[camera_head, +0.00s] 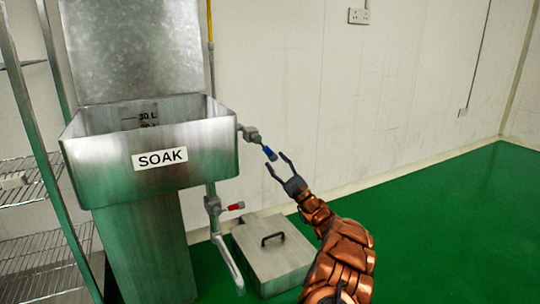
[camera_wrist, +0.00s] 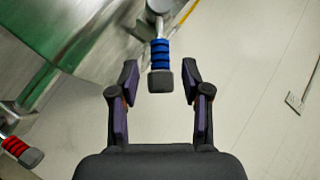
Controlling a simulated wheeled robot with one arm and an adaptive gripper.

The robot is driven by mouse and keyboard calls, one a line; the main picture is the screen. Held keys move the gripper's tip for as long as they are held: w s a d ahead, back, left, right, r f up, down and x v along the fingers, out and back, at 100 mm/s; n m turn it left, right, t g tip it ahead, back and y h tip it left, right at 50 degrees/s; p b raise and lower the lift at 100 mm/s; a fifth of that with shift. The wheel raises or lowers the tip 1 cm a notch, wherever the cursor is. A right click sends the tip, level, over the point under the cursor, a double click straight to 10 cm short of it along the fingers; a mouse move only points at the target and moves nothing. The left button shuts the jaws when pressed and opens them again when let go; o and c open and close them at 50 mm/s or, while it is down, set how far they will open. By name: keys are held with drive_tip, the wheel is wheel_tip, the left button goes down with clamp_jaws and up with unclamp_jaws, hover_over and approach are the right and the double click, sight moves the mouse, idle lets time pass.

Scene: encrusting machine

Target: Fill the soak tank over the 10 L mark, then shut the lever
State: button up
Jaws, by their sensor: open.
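The steel soak tank (camera_head: 110,172) with a SOAK label stands at the left in the head view. Marks inside it read 30 L and a lower one partly hidden by the front wall; no water surface shows. A blue-gripped lever (camera_head: 269,153) sits on a valve at the tank's upper right side. A red-gripped lever (camera_head: 236,206) sits on the lower drain pipe. My gripper (camera_head: 277,163) is open beside the blue lever. In the wrist view, the blue lever (camera_wrist: 160,56) lies between and slightly beyond my open fingertips (camera_wrist: 160,78), apart from both. The red lever (camera_wrist: 16,146) is at the lower left.
A steel floor box with a black handle (camera_head: 272,240) stands below the lever, right of the drain pipe (camera_head: 228,262). A wire rack (camera_head: 40,185) is at the far left. The green floor (camera_head: 440,220) at the right is clear.

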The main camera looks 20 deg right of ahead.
drive_tip(key=v, duration=0.6)
drive_tip(key=shift+s+f, duration=0.2)
drive_tip(key=shift+d, duration=0.1)
idle(7.1)
